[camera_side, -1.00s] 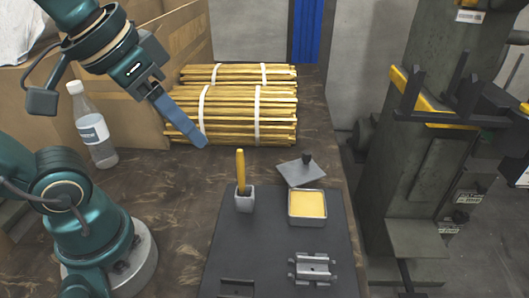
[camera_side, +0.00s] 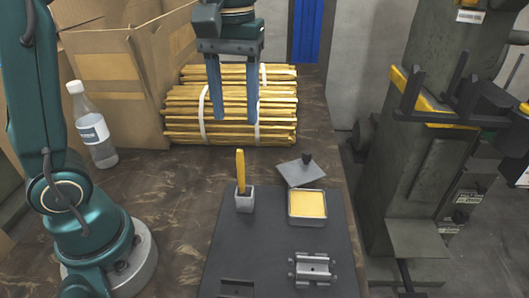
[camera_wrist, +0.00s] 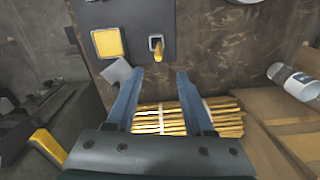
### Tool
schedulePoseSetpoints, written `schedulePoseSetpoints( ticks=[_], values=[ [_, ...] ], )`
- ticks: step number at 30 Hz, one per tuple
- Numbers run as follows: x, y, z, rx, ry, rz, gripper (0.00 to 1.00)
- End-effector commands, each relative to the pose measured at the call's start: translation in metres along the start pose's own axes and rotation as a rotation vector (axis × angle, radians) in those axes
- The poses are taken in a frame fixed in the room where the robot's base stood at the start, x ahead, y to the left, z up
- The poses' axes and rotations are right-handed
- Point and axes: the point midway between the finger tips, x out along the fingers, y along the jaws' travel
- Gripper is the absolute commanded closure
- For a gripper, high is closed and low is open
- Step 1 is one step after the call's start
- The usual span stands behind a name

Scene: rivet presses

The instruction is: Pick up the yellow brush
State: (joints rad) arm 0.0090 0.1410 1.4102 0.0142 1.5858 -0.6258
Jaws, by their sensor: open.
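The yellow brush (camera_side: 240,168) stands upright in a small grey square holder (camera_side: 244,202) on the dark mat (camera_side: 230,255) in the side view. In the wrist view the brush (camera_wrist: 158,48) shows near the top middle, in its holder (camera_wrist: 154,39). My gripper (camera_side: 237,120) is open and empty. Its two blue fingers point down, in front of the bundled sticks in the side view and above the brush top in the picture. In the wrist view the fingers (camera_wrist: 158,75) sit apart, with the brush beyond their tips. The brush's lower end is hidden in the holder.
A tray with a yellow pad (camera_side: 307,205), a grey lid with a black knob (camera_side: 301,172) and a metal fixture (camera_side: 312,268) are right of the brush. Bundled yellow sticks (camera_side: 180,115) lie behind. A bottle (camera_side: 95,130) stands left; a press (camera_side: 420,180) stands right.

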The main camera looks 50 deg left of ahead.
Motion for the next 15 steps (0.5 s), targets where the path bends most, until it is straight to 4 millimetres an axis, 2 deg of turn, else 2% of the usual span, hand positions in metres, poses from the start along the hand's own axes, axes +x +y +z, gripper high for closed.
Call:
schedulePoseSetpoints(
  ticks=[8,15],
  values=[
    [0.026,0.002,-0.001,-0.022,-0.017,-0.013,0.47],
    [0.061,0.002,-0.001,-0.021,-0.018,-0.014,0.47]
  ],
)
